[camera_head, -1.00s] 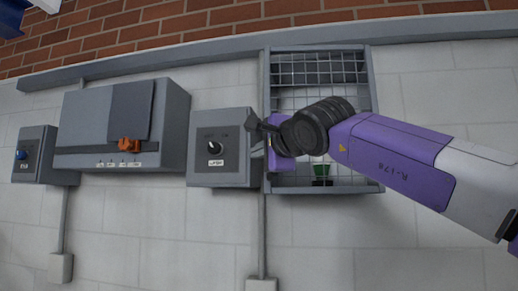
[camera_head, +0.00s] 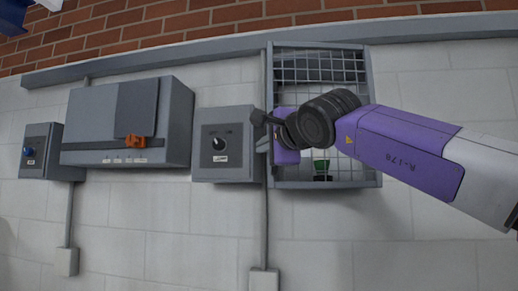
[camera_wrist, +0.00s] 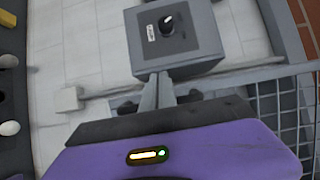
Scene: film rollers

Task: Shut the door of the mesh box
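The mesh box (camera_head: 375,130) hangs on the wall at the right of the head view. Its wire mesh door (camera_head: 300,66) lies across the front, close to flush with the frame; whether it is fully closed I cannot tell. The door's mesh also shows at the right of the wrist view (camera_wrist: 288,105). My gripper (camera_head: 260,118) is at the left edge of the box, between it and the knob box. In the wrist view its two fingers (camera_wrist: 158,92) are close together with nothing seen between them. My wrist hides part of the door's middle and left side.
A grey knob box (camera_head: 223,160) stands just left of my gripper. Further left are a larger grey cabinet (camera_head: 90,115) with an orange handle (camera_head: 136,141) and a small box with a blue button (camera_head: 40,150). A green item (camera_head: 321,165) shows behind the mesh. The wall below is mostly clear.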

